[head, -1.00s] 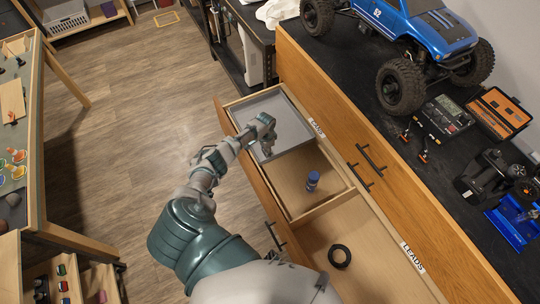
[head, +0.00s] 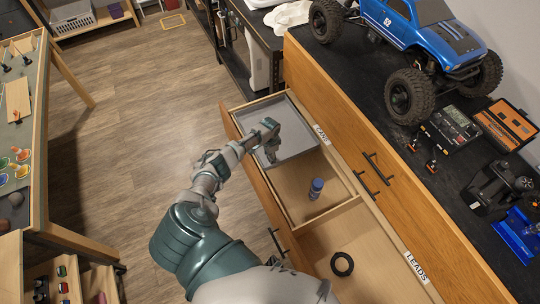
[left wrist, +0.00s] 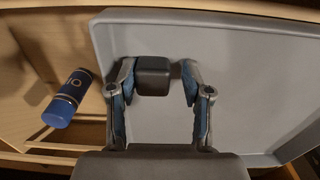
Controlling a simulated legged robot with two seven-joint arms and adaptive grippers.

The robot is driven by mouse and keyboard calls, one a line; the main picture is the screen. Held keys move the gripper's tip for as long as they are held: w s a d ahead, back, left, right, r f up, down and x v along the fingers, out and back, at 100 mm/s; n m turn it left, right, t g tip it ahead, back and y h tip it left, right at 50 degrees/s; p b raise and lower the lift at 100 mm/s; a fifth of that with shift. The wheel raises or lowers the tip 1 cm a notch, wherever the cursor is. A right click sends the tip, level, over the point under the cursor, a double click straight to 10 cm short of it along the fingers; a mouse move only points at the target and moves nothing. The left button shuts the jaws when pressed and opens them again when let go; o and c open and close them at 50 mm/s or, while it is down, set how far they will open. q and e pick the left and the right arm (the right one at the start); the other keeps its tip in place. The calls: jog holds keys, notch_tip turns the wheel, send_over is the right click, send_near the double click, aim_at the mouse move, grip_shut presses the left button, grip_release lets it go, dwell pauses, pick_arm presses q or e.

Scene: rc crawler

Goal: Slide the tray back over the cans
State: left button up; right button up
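The grey tray (head: 292,107) sits in the far compartment of the open drawer labelled CANS. It also fills the right side of the left wrist view (left wrist: 250,90). One blue can (head: 316,186) stands in the uncovered nearer part of that compartment, and it shows left of the tray in the left wrist view (left wrist: 68,98). Anything under the tray is hidden. My left gripper (head: 270,145) is over the tray. In the left wrist view its fingers (left wrist: 160,80) are apart on either side of a small dark block (left wrist: 153,75) on the tray, with a gap at the right finger. My right gripper is not seen.
A drawer section labelled LEADS holds a black ring (head: 342,264). The bench top above carries a blue RC truck (head: 425,40), a charger (head: 450,125) and an orange tool case (head: 505,125). A work table (head: 50,150) stands at the left, with clear floor between.

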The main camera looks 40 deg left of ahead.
pick_arm(q)
jog(key=shift+d, duration=0.1)
notch_tip(320, 180, up, 12)
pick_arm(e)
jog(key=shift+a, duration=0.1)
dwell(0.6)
pick_arm(q)
jog(key=shift+f, duration=0.15)
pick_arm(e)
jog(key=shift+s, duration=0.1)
